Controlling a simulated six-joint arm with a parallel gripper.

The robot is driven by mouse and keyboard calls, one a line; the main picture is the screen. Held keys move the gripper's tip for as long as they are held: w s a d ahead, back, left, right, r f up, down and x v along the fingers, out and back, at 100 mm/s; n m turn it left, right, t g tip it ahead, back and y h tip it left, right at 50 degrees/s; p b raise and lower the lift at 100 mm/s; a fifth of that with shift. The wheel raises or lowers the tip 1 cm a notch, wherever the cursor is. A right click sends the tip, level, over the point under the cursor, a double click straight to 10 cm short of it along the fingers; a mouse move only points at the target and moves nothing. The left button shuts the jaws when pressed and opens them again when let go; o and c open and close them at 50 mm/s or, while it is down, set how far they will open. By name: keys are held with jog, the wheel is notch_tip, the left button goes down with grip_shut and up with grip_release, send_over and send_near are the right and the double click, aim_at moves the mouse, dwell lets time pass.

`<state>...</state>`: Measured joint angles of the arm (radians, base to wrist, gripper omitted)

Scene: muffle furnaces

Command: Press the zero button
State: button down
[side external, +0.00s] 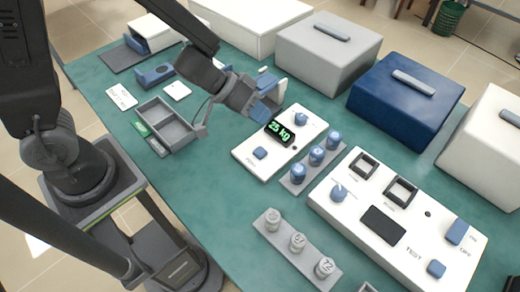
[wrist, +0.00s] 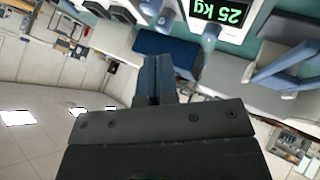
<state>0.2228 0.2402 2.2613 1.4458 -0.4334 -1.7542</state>
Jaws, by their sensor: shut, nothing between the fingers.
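A white panel (side external: 246,161) on the green table carries a dark display (side external: 279,132) with green text reading 25 kg. A blue square button (side external: 260,153) sits at its near end, with a small label too blurred to read. A blue knob (side external: 301,119) sits at the far end. My gripper (side external: 264,112) is shut and empty, its blue fingertips by the upper left of the display; I cannot tell whether they touch the panel. In the wrist view my gripper (wrist: 155,75) shows closed fingers, and the display (wrist: 219,12) appears upside down at the top.
A strip of blue-topped weights (side external: 298,184) stands right of the panel, and grey weights (side external: 297,242) stand nearer. A larger white control box (side external: 340,215) is at right. Furnace-like boxes, including a blue one (side external: 404,97), line the back.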

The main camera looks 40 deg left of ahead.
aim_at(259, 150)
jog(key=shift+f, duration=0.1)
jog(key=shift+f, duration=4.35)
jog(key=shift+f, duration=0.1)
jog(key=shift+f, duration=0.3)
jog(key=shift+f, duration=0.5)
jog(key=shift+r, duration=0.95)
